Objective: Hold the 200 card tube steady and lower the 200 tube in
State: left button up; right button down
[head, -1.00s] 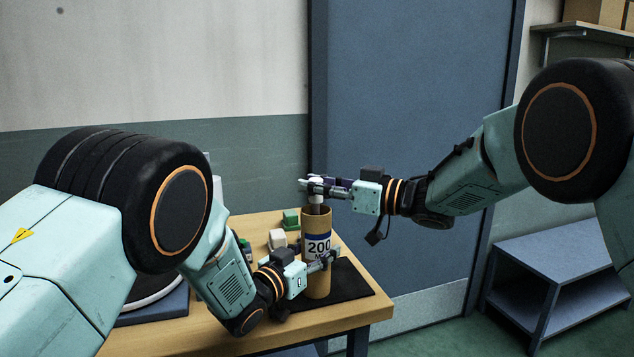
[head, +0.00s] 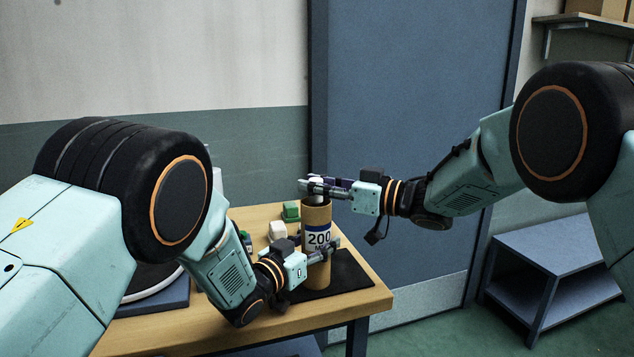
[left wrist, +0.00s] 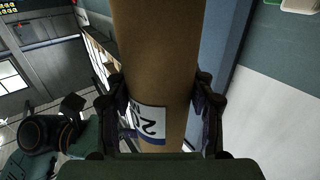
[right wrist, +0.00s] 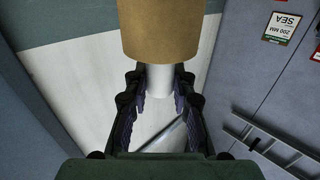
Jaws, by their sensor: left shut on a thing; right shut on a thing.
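The brown card tube (head: 317,270) stands about upright on a dark mat (head: 350,272), its white and blue label reading 200. My left gripper (head: 323,250) is shut around it below the label; the left wrist view shows the card tube (left wrist: 157,60) between both fingers. My right gripper (head: 316,188) is shut on a slim white tube (head: 317,180) just above the card tube's mouth. In the right wrist view the white tube (right wrist: 160,80) sits between the fingers and runs into the card tube's end (right wrist: 160,30). Its inserted part is hidden.
A round white item on a blue base (head: 165,303) is partly hidden by my left arm. A blue bench (head: 555,245) stands right.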

jog(key=shift+f, duration=1.15)
jog(key=c, duration=1)
grip_release()
jog(key=shift+c, duration=0.2)
jog(key=shift+f, duration=0.1)
jog(key=shift+r, duration=3.55)
pick_arm(q)
jog(key=o, duration=1.2)
jog(key=shift+o, duration=0.2)
